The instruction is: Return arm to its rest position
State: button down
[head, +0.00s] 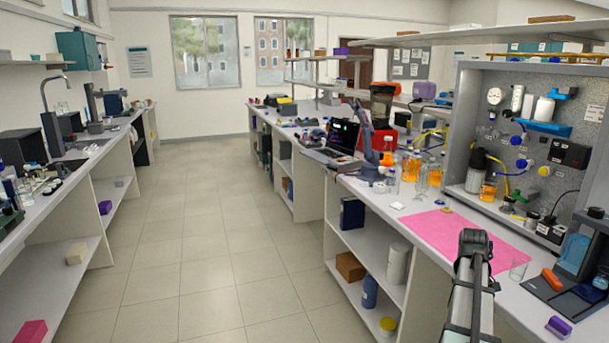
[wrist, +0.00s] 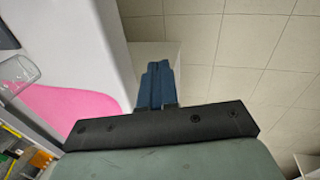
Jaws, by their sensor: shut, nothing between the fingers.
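My gripper (wrist: 157,66) shows in the wrist view with its two blue-grey fingers together and nothing between them. It is over the edge of the right bench, with the tiled floor below on the right. In the head view my arm rises from the bottom edge, and its dark end covers part of the pink mat (head: 440,226). The fingers cannot be made out there. The mat also shows in the wrist view (wrist: 75,103), left of the fingers.
A clear glass beaker (head: 518,269) stands near the mat's right end. Orange-filled glassware (head: 411,166) stands behind the mat. A grey panel rig (head: 530,120) with valves and a gauge borders the bench. The tiled aisle (head: 190,250) is clear.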

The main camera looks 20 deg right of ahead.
jog(key=w+a+f+g+y, duration=0.1)
jog(key=w+a+f, duration=0.1)
jog(key=a+f, duration=0.65)
jog(key=w+a+f+y, duration=0.1)
jog(key=w+a+f, duration=0.1)
jog(key=a+f, duration=0.7)
jog(key=s+a+f+g+y, duration=0.15)
jog(key=s+a+f, duration=0.25)
jog(key=a+f, duration=1.1)
jog(key=s+a+f+g, duration=0.1)
jog(key=s+a+f, duration=0.4)
jog(key=s+a, duration=0.2)
jog(key=s+a+f+g, duration=0.2)
jog(key=s+a+f, duration=0.2)
jog(key=s, duration=0.6)
jog(key=s+a+f+m+g, duration=0.1)
jog(key=s+a+f+g, duration=0.1)
jog(key=s+a+f, duration=0.3)
jog(key=s+a, duration=0.4)
jog(key=shift+a+f, duration=0.3)
jog(key=shift+s+h, duration=0.1)
jog(key=shift+h, duration=0.15)
